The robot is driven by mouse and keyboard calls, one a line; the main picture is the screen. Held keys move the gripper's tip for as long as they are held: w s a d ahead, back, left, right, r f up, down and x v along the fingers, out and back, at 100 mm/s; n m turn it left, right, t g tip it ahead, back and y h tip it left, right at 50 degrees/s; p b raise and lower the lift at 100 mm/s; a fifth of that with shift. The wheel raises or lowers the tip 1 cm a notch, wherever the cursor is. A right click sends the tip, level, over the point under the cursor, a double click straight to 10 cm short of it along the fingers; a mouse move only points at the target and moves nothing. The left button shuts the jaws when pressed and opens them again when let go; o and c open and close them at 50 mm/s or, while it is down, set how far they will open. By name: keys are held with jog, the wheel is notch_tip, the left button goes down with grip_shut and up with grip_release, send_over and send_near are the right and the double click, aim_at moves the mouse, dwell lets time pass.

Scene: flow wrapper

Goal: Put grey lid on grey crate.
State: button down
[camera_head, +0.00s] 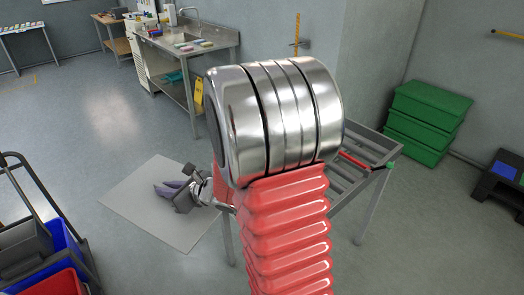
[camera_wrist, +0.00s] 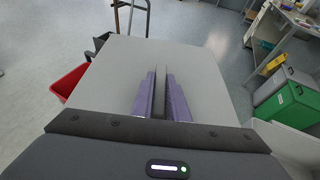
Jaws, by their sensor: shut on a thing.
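The grey lid (camera_head: 137,204) is a flat, light grey panel around my gripper (camera_head: 162,191) in the head view. It also fills the middle of the wrist view (camera_wrist: 110,75). My gripper's purple fingers (camera_wrist: 162,98) are shut on the lid near its middle; the gripped part is narrow and mostly hidden between them. A grey crate (camera_head: 24,248) stands on a cart at the lower left of the head view, cut off by the picture edge. The lid is to the right of it and apart from it. My arm hides the lid's right side.
A blue crate (camera_head: 66,238) and a red crate (camera_head: 48,283) are beside the grey crate. The cart's dark handle (camera_head: 38,182) rises behind them. A metal roller table (camera_head: 372,150) and stacked green crates (camera_head: 428,115) stand to the right. Open floor (camera_head: 95,115) lies behind the lid.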

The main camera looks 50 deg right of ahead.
jog(key=s+d+m+h, duration=0.2)
jog(key=s+d+h, duration=0.1)
jog(key=d, duration=1.3)
jog(key=s+d+r+m+h, duration=0.1)
jog(key=s+d, duration=0.4)
jog(key=d, duration=1.1)
jog(key=shift+d+m+h, duration=0.4)
jog(key=shift+m+h, duration=0.2)
jog(key=shift+h, duration=0.3)
notch_tip(320, 180, down, 4)
jog(key=shift+s+d+f, duration=0.1)
jog(key=shift+d, duration=0.05)
jog(key=shift+s+f, duration=0.1)
jog(key=shift+f, duration=1.2)
jog(key=shift+f, duration=0.3)
